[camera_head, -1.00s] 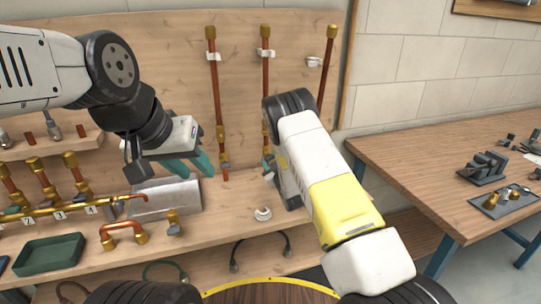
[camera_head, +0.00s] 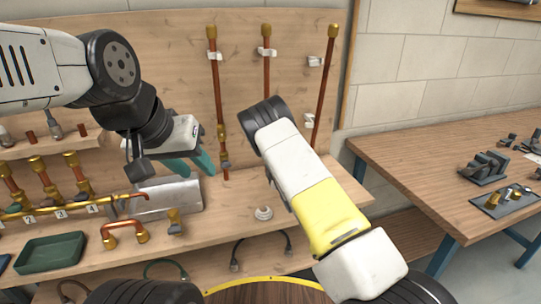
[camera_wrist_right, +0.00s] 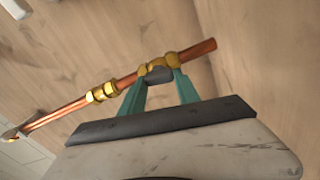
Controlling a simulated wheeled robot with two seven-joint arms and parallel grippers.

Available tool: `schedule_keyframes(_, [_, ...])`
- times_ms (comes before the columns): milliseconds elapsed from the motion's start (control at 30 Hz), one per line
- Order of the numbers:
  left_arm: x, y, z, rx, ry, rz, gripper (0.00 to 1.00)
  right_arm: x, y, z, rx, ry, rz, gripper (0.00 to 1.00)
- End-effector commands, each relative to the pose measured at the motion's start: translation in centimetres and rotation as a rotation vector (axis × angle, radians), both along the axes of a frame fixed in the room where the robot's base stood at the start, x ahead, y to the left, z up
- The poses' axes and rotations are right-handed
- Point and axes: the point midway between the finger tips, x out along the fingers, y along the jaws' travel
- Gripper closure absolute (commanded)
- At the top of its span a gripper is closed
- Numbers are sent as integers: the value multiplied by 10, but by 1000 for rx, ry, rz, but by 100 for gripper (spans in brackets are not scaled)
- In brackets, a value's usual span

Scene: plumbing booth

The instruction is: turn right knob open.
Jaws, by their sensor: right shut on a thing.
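Three upright copper pipes with brass caps stand on the wooden back panel: a left pipe (camera_head: 216,90), a middle pipe (camera_head: 266,75) and a right pipe (camera_head: 325,90). My right arm covers the lower middle pipe and hides my right gripper in the head view. In the right wrist view my right gripper (camera_wrist_right: 160,84) is shut on a grey knob (camera_wrist_right: 158,74) at a brass valve (camera_wrist_right: 168,61) on a copper pipe (camera_wrist_right: 65,112). The knob is partly hidden between the teal fingers. My left gripper (camera_head: 194,165) is open and empty, near the left pipe's lower end.
A grey metal box (camera_head: 170,196), a white round fitting (camera_head: 263,213) and a green tray (camera_head: 50,251) are on the bench. A brass manifold (camera_head: 70,208) is at the left. A wooden table (camera_head: 440,170) with small parts stands at the right.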

Motion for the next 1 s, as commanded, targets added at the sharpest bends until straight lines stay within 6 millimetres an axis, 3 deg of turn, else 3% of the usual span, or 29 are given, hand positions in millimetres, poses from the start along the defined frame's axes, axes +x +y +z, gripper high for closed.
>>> schedule_keyframes(400, [0, 0, 0, 0, 0, 0, 64, -1, 1, -2, -182, -56, 2, 100])
schedule_keyframes(967, [0, 0, 0, 0, 0, 0, 64, -1, 0, -3, -208, -63, 1, 100])
schedule_keyframes(1000, [0, 0, 0, 0, 0, 0, 64, -1, 0, -3, -208, -63, 1, 56])
